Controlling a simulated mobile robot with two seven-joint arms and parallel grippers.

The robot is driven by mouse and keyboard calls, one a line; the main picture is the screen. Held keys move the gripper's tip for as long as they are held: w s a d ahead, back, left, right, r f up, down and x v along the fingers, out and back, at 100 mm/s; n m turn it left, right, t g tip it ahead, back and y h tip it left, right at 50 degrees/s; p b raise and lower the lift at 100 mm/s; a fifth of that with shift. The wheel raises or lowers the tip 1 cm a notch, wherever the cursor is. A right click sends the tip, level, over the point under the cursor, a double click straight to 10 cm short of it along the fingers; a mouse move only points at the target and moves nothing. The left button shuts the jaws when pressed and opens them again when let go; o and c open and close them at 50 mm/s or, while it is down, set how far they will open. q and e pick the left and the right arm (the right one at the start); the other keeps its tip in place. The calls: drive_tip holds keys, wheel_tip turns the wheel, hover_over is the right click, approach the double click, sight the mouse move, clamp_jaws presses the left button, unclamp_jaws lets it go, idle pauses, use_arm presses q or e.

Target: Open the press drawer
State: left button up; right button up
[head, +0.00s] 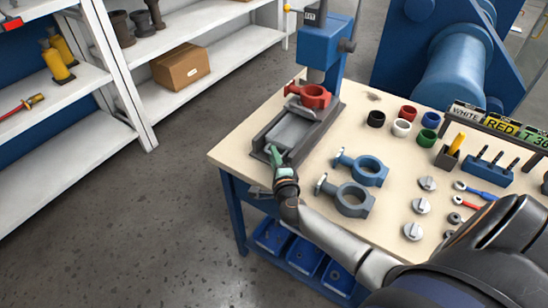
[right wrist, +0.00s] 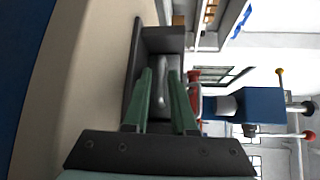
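The blue press (head: 322,45) stands at the back left of the table, and it also shows in the right wrist view (right wrist: 258,104). Its dark grey drawer (head: 262,137) lies low at the press's front, toward the table's left edge. A red ring-shaped valve body (head: 313,95) sits under the ram. My right gripper (head: 275,155), with green fingers, is at the drawer's near end. My left gripper is not in view.
Blue (head: 361,169) and grey (head: 345,198) valve bodies lie right of my right gripper. Coloured rings (head: 401,128) and a tool rack (head: 487,168) are farther right. White shelves (head: 175,105) stand to the left, with clear floor between.

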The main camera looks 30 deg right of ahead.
clamp_jaws()
idle(1.4)
